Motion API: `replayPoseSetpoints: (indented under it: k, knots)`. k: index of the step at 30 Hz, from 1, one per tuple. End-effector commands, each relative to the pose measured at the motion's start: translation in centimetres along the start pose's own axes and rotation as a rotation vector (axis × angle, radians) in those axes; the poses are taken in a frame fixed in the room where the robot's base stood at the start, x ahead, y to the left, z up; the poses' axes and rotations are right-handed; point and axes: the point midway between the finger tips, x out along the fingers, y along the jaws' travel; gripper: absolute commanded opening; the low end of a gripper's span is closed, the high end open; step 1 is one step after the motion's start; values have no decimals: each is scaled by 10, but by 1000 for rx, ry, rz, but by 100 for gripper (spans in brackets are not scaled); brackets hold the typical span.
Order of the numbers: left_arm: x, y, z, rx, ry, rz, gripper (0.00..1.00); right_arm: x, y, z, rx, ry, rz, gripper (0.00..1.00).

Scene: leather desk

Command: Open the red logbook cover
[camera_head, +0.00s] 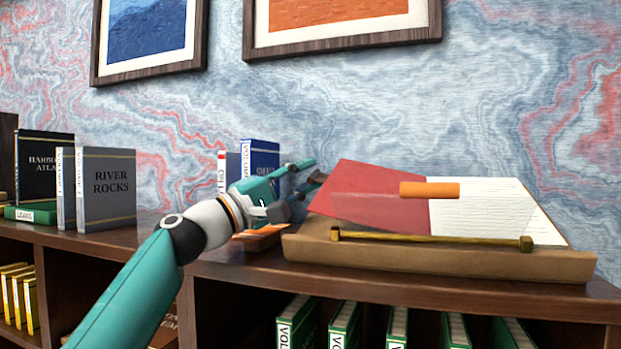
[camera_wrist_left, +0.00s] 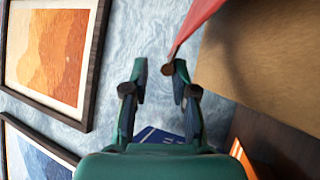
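The red logbook lies on a slanted tan stand (camera_head: 440,262). Its red cover (camera_head: 370,192) is swung over to the left side, and white lined pages (camera_head: 490,212) show on the right. My left gripper (camera_head: 311,171) is at the left edge of the cover, with its fingers parted. In the left wrist view the gripper (camera_wrist_left: 160,70) has a gap between its fingertips, and the red cover's edge (camera_wrist_left: 196,22) comes down by the right fingertip. I cannot tell whether they touch. My right gripper is out of view.
An orange bar (camera_head: 430,190) shows over the line between cover and pages. A brass rod (camera_head: 430,238) runs along the stand's front. Blue books (camera_head: 260,158) stand behind my gripper, and a grey book (camera_head: 108,190) stands further left.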

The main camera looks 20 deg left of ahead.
Motion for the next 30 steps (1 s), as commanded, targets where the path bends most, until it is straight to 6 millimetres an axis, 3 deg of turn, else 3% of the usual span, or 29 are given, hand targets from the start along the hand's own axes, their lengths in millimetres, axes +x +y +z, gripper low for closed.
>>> replayPoseSetpoints:
  k: [14,23,30]
  knots:
    - [-8,1,-1,1,-1,0,27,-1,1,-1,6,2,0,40]
    - [-30,1,0,-1,2,0,27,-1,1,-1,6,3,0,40]
    - [-58,1,-1,-1,3,1,27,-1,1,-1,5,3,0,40]
